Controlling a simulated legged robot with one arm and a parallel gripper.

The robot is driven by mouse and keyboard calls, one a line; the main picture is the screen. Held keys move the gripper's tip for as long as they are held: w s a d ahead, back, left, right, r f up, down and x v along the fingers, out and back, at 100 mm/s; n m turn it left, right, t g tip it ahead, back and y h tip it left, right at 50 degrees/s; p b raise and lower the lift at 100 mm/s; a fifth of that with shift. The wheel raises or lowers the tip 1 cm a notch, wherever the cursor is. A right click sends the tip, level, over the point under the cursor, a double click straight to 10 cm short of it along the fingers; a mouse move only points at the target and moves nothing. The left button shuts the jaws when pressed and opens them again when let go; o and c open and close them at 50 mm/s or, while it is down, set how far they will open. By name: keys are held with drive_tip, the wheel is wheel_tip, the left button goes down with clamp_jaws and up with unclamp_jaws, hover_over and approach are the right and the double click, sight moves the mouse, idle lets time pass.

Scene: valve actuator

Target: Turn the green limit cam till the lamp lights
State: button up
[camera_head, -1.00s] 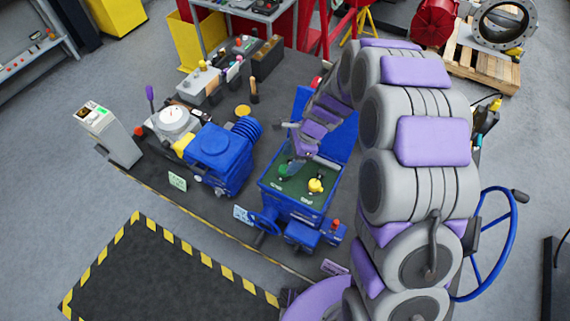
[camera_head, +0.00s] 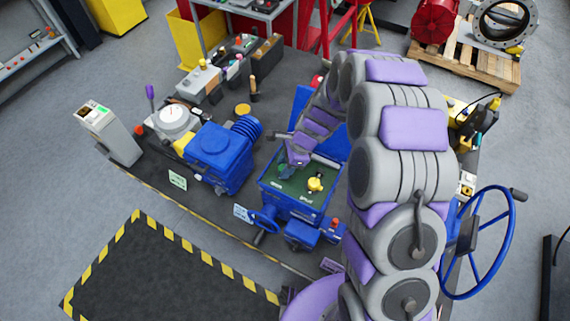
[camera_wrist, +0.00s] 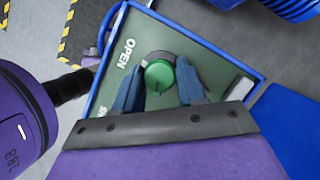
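The green limit cam (camera_wrist: 159,75) is a round green knob with a raised ridge, on a dark round base in the dark green panel of the blue actuator box (camera_head: 291,205). My gripper (camera_wrist: 160,66) is open, with one blue-grey finger on each side of the cam. The fingers lie close to its sides; I cannot tell whether they touch it. In the head view my gripper (camera_head: 297,160) is low over the panel's left part and largely hides the cam. A yellow cam (camera_head: 316,184) stands to its right. I cannot identify a lit lamp.
The panel bears the word OPEN (camera_wrist: 126,54); a second word is mostly hidden by a finger. A blue handwheel (camera_head: 262,220) and a small red-topped part (camera_head: 335,223) sit at the box's front. A blue motor unit (camera_head: 222,155) stands left. The raised blue lid is behind.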

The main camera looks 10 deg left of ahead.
drive_tip(key=c, duration=0.5)
drive_tip(key=shift+w+n, duration=0.15)
drive_tip(key=shift+n, duration=0.25)
drive_tip(key=shift+n+b, duration=0.3)
drive_tip(key=shift+b, duration=0.05)
drive_tip(key=n+g+b, duration=0.1)
drive_tip(key=n, duration=0.1)
drive_tip(key=n+g+h+b, duration=0.1)
drive_tip(key=n, duration=0.2)
drive_tip(key=shift+w+a, duration=0.1)
drive_tip(key=shift+w, duration=0.1)
drive_tip(key=n+h+b, duration=0.1)
drive_tip(key=n, duration=0.1)
drive_tip(key=n+b, duration=0.1)
drive_tip(key=n, duration=0.1)
drive_tip(key=shift+g+h+b, duration=0.35)
drive_tip(key=shift+g+h, duration=0.05)
drive_tip(key=shift+s+a+n+h+b, duration=0.1)
drive_tip(key=shift+n+h+b, duration=0.3)
drive_tip(key=shift+n, duration=0.7)
drive_tip(key=shift+a+n+h+b, duration=0.1)
drive_tip(key=shift+n+h+b, duration=0.25)
drive_tip(key=shift+n, duration=0.75)
